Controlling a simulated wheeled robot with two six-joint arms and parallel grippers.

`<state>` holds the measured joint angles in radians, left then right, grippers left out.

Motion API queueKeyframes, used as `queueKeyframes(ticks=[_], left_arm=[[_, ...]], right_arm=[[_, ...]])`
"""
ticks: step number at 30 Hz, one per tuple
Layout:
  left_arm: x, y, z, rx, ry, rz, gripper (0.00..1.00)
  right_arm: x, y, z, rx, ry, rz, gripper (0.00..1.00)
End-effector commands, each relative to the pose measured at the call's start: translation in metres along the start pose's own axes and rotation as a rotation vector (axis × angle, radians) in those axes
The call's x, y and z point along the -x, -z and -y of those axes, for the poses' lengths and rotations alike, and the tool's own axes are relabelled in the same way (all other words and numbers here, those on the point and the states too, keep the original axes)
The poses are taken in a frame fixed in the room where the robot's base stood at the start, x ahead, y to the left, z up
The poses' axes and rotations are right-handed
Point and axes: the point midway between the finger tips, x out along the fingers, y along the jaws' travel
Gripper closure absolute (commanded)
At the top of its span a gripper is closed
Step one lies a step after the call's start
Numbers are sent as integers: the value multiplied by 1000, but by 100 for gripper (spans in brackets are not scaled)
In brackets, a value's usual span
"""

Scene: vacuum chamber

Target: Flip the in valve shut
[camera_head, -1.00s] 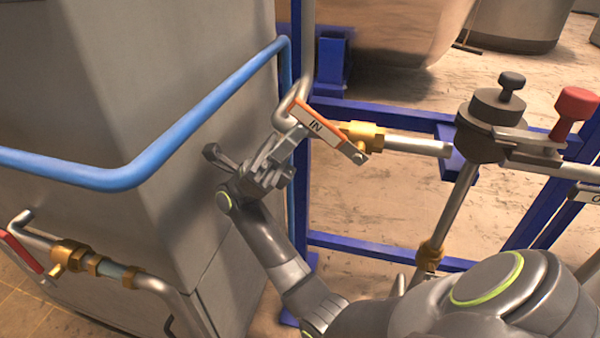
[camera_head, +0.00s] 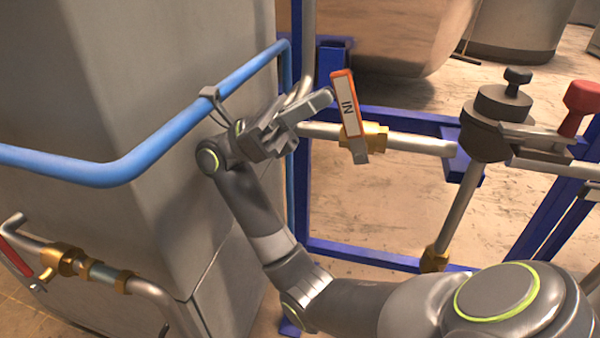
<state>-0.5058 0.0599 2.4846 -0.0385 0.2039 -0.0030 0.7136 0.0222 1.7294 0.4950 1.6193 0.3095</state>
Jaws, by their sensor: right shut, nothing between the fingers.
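The in valve's handle (camera_head: 346,108) is an orange-edged lever with a white "IN" label. It stands nearly upright, tilted a little to the left at the top, across the pipe by the brass valve body (camera_head: 372,137). My right gripper (camera_head: 328,98) is shut and empty just left of the handle, its fingertips pointing right toward the label. I cannot tell whether the tips touch the handle. My left gripper is not in view.
A blue rail (camera_head: 190,118) runs around the grey cabinet (camera_head: 130,215) close to my right wrist. A dark clamp with a black knob (camera_head: 517,78) and a red knob (camera_head: 582,98) stand right. Another brass-fitted pipe (camera_head: 65,260) is at lower left.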

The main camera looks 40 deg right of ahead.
Motion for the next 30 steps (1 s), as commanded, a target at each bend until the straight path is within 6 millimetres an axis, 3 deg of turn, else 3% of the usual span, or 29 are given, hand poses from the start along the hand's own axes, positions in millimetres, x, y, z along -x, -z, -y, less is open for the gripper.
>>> queueKeyframes(ticks=[12,30], left_arm=[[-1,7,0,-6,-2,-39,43],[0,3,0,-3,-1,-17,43]], right_arm=[[-27,0,0,1,2,6,100],[-35,2,0,1,1,6,100]])
